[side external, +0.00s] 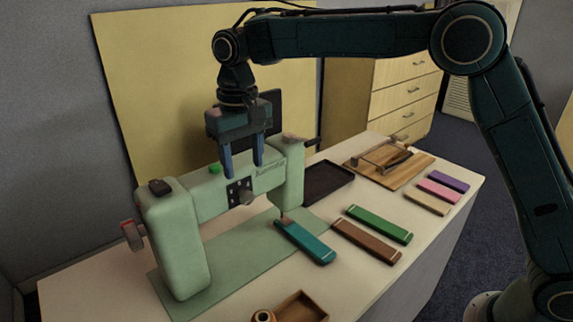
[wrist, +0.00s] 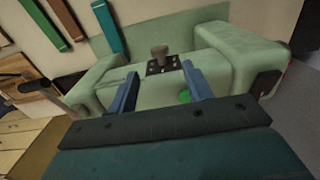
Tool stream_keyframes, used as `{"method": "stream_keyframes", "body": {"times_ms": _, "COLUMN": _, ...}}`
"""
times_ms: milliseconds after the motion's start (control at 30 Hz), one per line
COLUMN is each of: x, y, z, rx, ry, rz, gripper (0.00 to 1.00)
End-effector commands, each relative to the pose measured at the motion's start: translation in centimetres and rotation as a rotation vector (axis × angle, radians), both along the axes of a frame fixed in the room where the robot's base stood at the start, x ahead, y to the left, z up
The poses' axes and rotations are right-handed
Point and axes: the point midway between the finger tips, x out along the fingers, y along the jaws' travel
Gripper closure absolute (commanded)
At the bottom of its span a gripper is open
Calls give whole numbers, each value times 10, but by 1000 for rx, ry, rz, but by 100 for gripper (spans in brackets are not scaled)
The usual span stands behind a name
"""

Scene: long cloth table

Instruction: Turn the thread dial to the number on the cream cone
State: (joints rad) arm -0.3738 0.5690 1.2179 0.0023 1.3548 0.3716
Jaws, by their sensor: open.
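A pale green sewing machine (side external: 205,200) stands on a green mat, and it also fills the middle of the wrist view (wrist: 225,65). A dark plate with pale marks (side external: 236,191) is on its arm, with a grey knob (side external: 246,197) that appears to be the dial. The knob (wrist: 160,51) sticks out between and beyond my fingertips in the wrist view. My gripper (side external: 243,172) is open, pointing down by the machine's arm, with nothing between its blue fingers (wrist: 160,70). No cream cone can be made out clearly, and no number is readable.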

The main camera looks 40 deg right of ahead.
Motion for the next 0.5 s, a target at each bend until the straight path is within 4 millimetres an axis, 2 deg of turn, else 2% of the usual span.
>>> {"method": "stream_keyframes", "body": {"times_ms": 300, "x": -1, "y": 0, "z": -48, "rx": -2, "ry": 3, "rz": 0, "gripper": 50}}
{"method": "stream_keyframes", "body": {"times_ms": 500, "x": 0, "y": 0, "z": -66, "rx": -1, "ry": 1, "rz": 0, "gripper": 50}}
